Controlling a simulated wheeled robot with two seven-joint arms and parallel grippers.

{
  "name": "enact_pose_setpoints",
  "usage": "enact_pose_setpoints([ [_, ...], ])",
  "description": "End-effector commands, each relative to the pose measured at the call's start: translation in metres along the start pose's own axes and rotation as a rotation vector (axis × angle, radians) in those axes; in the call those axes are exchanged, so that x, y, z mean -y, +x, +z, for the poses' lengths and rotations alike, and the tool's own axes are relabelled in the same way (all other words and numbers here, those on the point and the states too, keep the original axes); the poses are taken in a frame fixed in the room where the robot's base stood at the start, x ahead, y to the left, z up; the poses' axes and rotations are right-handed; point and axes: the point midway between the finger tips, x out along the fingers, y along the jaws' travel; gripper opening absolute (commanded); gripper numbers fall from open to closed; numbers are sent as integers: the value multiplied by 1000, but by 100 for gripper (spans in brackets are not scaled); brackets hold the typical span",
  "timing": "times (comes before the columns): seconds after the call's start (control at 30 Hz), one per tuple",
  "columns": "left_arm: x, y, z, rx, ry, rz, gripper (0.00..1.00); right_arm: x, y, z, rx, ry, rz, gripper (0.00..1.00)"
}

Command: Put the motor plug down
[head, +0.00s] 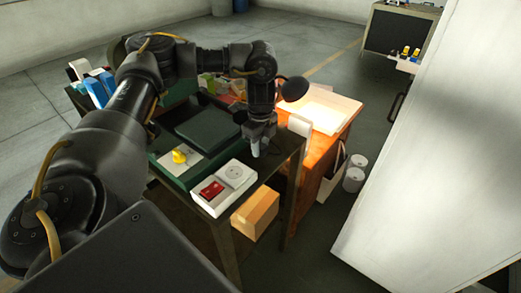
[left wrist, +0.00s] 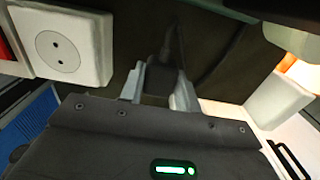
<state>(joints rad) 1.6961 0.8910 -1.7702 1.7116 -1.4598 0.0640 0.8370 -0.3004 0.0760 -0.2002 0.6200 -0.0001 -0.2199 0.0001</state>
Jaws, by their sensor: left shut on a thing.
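My left gripper (head: 257,148) points down over the dark bench top (head: 275,160), just right of the white socket box. It is shut on the motor plug, a dark block (left wrist: 157,82) between the two pale fingers (left wrist: 158,92) in the left wrist view. In the head view the plug is hidden or too small to make out. Whether it touches the bench top is unclear. The white socket box (head: 222,196) has a round two-hole socket (head: 235,173) and a red switch (head: 211,190). The socket face (left wrist: 58,51) also shows in the left wrist view. My right gripper is not in view.
A yellow knob (head: 180,156) sits on a panel left of the socket box. An orange-lit wooden desk (head: 322,150) with a lamp (head: 293,89) stands at right. A cardboard box (head: 256,212) is below the bench edge. A large pale panel (head: 430,170) fills the right side.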

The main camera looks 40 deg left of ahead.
Motion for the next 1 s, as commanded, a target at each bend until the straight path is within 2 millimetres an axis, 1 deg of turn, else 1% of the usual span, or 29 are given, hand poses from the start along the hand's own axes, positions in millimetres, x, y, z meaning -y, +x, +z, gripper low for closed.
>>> enact_pose_setpoints([
  [0.03, -1, 7, 0, -1, -3, 4, 0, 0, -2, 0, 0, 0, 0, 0],
  [0.1, -1, 14, 0, -1, -3, 2, 0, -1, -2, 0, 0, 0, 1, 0],
  [0.2, -1, 19, 0, -1, -2, 1, 0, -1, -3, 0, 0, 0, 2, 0],
  [0.47, 0, 19, 0, 0, -2, 0, 0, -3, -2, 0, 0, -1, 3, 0],
  [0.83, -1, 30, 0, 0, -2, 0, 0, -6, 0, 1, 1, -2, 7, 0],
  [0.97, 0, 31, 1, 0, -2, -1, 0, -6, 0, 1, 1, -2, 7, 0],
  [1.0, 0, 31, 1, 0, -2, -1, 36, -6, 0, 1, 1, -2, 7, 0],
])
